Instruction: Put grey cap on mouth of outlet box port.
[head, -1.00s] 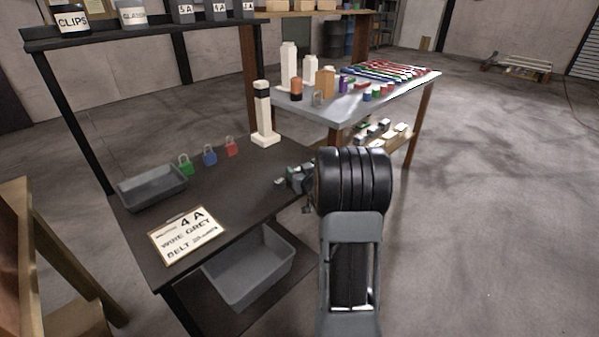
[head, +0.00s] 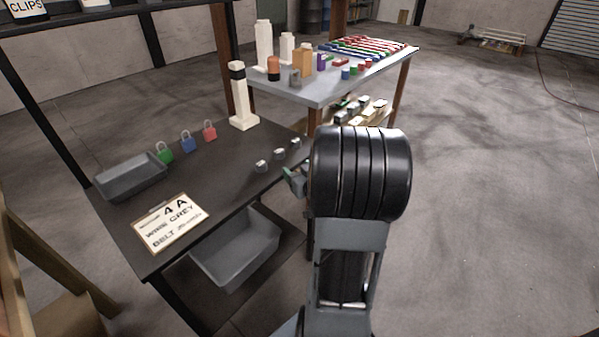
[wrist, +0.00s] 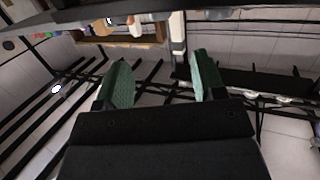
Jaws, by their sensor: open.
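My gripper (head: 292,182) is open at the right edge of the dark table, partly hidden by my own arm. Its two green fingers stand apart and empty in the wrist view (wrist: 163,78). Three small grey-and-white pieces lie in a row on the dark table just beyond it: a left one (head: 261,166), a middle one (head: 279,154) and a right one (head: 295,143). They are too small to tell which is the grey cap or an outlet box port. Nothing is between the fingers.
The dark table (head: 225,176) also bears a grey tray (head: 130,178), a sign (head: 170,222), three padlocks (head: 187,142) and a white post (head: 240,100). A grey bin (head: 235,255) sits below. A second table (head: 320,88) with many parts stands behind.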

